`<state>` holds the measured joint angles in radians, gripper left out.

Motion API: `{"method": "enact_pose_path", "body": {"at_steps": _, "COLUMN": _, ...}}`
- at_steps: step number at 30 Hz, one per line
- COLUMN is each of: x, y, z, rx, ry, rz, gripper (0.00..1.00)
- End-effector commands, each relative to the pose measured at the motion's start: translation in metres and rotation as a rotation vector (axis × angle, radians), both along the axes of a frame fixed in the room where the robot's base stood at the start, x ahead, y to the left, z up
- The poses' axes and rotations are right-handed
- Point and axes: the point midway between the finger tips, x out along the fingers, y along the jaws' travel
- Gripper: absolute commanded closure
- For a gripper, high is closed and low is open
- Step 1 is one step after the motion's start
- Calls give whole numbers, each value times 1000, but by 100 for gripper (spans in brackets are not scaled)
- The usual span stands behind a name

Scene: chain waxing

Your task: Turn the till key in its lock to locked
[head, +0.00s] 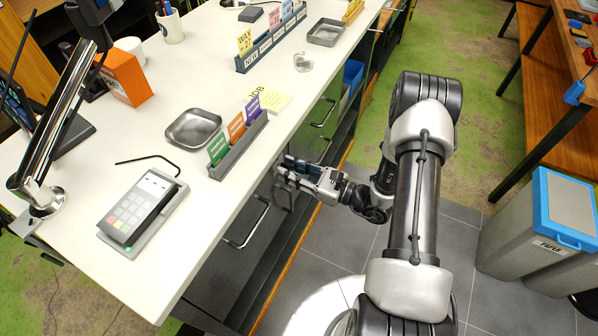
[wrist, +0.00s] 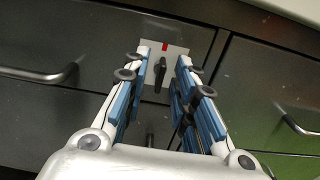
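The till key (wrist: 160,70) is a small dark key in the pale lock plate (wrist: 150,84) on a dark drawer front in the wrist view. It stands close to upright, slightly tilted, below a red mark on the plate. My gripper (wrist: 163,68) is open, its blue-padded fingers on either side of the key with gaps, so no touch shows. In the head view my gripper (head: 288,170) is at the drawer fronts under the counter edge, and it hides the key and lock.
The white counter (head: 225,205) overhangs the drawers. Bar handles (wrist: 45,75) (wrist: 297,125) flank the lock. A card terminal (head: 143,208), a metal tray (head: 193,128) and a card rack (head: 238,150) stand on the counter. Grey bins (head: 520,235) stand at the right.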

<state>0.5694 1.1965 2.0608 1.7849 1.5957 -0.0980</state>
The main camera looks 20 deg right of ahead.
Motion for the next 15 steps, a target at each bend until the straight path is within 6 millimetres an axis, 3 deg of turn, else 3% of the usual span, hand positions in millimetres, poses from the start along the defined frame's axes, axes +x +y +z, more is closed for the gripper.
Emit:
{"method": "enact_pose_path", "body": {"at_steps": 5, "x": -16, "y": -18, "z": 0, "rx": 1, "ry": 1, "rz": -6, "gripper": 75}}
{"method": "enact_pose_path", "body": {"at_steps": 15, "x": -66, "y": -68, "z": 0, "rx": 0, "ry": 1, "rz": -6, "gripper": 75}}
